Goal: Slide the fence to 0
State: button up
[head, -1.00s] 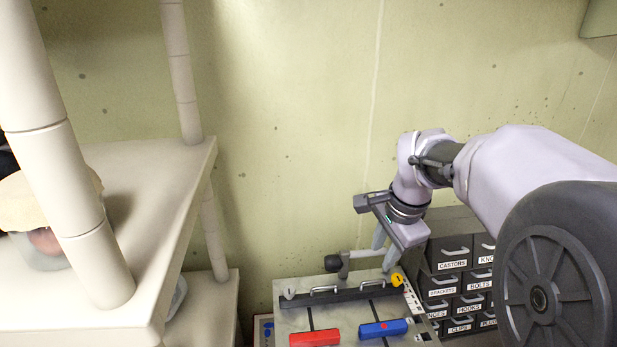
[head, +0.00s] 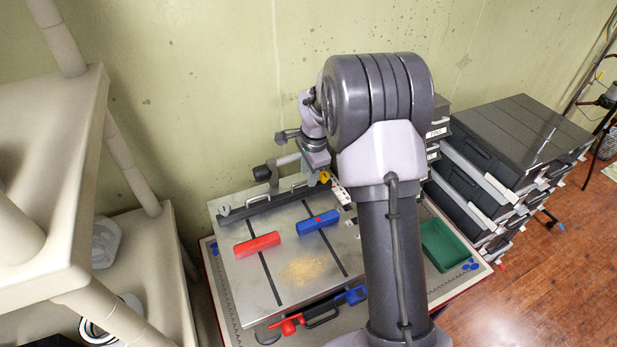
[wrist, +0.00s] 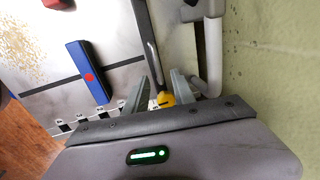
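The fence (head: 262,208) is a dark bar with silver handles, lying across the back of a grey metal table (head: 238,268). A yellow part (head: 325,177) sits at its right end, beside a white marked scale (head: 342,194); the marks are too small to read. The wrist view shows the fence (wrist: 174,45), the yellow part (wrist: 166,99) and the scale's white tabs (wrist: 62,126). My gripper (wrist: 163,82) is open, its two fingers apart near the yellow part. I cannot tell whether they touch it. In the head view my arm partly hides the gripper.
A red block (head: 257,244) and a blue block (head: 318,222) lie on the table in front of the fence, with tan dust (head: 303,271) nearby. A green tray (head: 443,245) and dark drawer units (head: 520,135) stand right. Cream shelving (head: 45,165) stands left. The wall is close behind.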

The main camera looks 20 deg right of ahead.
jog(key=shift+f, duration=0.65)
jog(key=shift+w, duration=0.1)
jog(key=shift+c, duration=0.2)
grip_shut()
jog(key=shift+w, duration=0.1)
dwell(0.6)
